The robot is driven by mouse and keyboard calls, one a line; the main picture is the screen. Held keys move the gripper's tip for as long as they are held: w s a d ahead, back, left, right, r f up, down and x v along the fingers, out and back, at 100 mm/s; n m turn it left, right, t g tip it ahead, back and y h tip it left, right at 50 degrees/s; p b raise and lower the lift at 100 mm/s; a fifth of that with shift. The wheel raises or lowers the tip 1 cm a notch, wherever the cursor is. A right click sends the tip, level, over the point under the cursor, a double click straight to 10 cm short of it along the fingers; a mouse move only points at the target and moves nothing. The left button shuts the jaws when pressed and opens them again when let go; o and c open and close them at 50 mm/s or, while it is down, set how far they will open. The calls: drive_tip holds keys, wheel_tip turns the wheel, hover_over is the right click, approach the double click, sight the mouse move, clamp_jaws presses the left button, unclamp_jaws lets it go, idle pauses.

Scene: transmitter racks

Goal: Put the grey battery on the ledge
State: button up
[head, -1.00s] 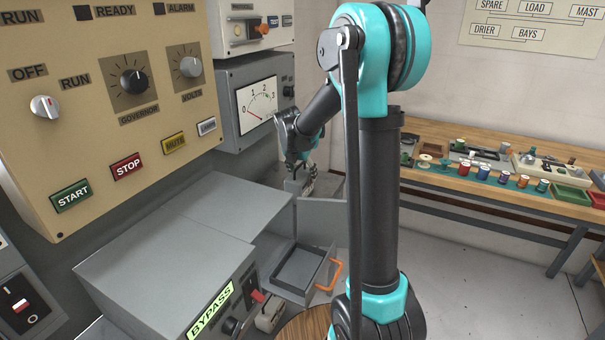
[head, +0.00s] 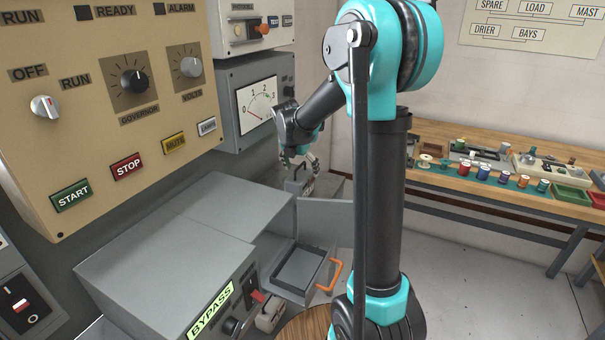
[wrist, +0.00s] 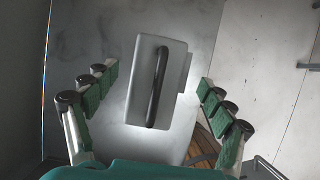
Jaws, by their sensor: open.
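The grey battery (wrist: 137,95), a grey box with a black bar handle on top, shows in the wrist view, slightly turned. My gripper (wrist: 152,91) is open, its green-padded fingers spread to the left and right of the battery in the picture, apart from it and empty. In the head view my gripper (head: 299,160) hangs just above a small grey box with a handle (head: 301,187), which looks like the battery. It is partly hidden behind a grey panel, and I cannot tell what surface it stands on.
A grey cabinet (head: 190,240) with a BYPASS label stands in front. An open grey tray with an orange handle (head: 335,275) is beside it. A meter box (head: 256,97) hangs on the left near my gripper. A wooden bench (head: 470,170) with small parts stands at right.

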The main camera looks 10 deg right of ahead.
drive_tip(key=v, duration=0.9)
drive_tip(key=shift+s+r, duration=0.1)
drive_tip(key=shift+r, duration=0.2)
idle(0.8)
